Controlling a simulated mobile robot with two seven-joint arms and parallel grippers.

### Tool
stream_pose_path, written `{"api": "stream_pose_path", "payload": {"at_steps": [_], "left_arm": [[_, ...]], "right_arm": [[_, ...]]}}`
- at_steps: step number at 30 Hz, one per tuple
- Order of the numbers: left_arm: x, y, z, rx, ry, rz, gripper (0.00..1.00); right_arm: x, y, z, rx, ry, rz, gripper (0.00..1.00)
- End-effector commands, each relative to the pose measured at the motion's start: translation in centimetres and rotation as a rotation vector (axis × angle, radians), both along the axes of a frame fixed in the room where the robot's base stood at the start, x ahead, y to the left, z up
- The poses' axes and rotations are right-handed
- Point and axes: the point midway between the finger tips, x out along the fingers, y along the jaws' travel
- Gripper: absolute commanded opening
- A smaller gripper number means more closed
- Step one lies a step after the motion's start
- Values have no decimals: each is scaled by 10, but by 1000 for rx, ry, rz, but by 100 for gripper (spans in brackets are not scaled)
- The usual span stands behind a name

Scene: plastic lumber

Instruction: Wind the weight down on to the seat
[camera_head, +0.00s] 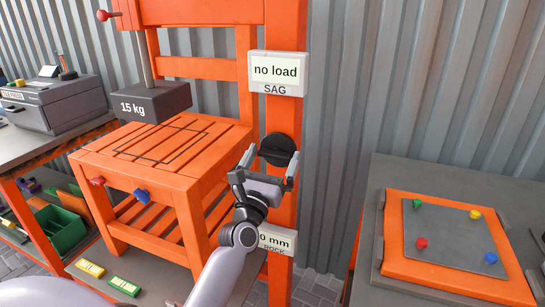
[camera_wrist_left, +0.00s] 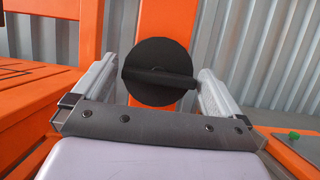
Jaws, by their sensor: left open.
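The dark 15 kg weight (camera_head: 152,103) hangs from a rod above the orange slatted seat (camera_head: 200,139), with a gap between them. A black outline is marked on the seat slats. A round black knob (camera_head: 278,150) with a raised bar sits on the orange post; it also shows in the left wrist view (camera_wrist_left: 157,55), its bar lying nearly level. My left gripper (camera_head: 268,168) is open at the knob, one finger on each side of it. In the left wrist view the fingers (camera_wrist_left: 158,85) stand clear of the knob's bar. My right gripper is not in view.
A sign (camera_head: 277,72) above the knob reads "no load" over "SAG". A lower sign (camera_head: 277,240) is partly hidden by my left arm. At right, a grey table holds an orange-framed plate (camera_head: 450,240) with coloured pegs. A grey machine (camera_head: 55,103) stands at left.

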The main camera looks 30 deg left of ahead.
Motion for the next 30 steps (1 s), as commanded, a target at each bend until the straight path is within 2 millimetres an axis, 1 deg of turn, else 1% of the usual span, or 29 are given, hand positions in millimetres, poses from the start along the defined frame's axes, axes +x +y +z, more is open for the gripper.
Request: {"api": "stream_pose_path", "payload": {"at_steps": [8,11,12,13,23,30], "left_arm": [[1,0,1,1,-1,0,100],[1,0,1,2,0,1,71],[1,0,1,2,0,1,58],[1,0,1,2,0,1,54],[1,1,1,28,6,1,55],[1,1,1,143,32,1,55]], "right_arm": [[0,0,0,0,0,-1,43],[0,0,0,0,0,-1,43],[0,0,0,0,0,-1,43],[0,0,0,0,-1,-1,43],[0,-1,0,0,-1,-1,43],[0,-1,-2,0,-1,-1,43]]}}
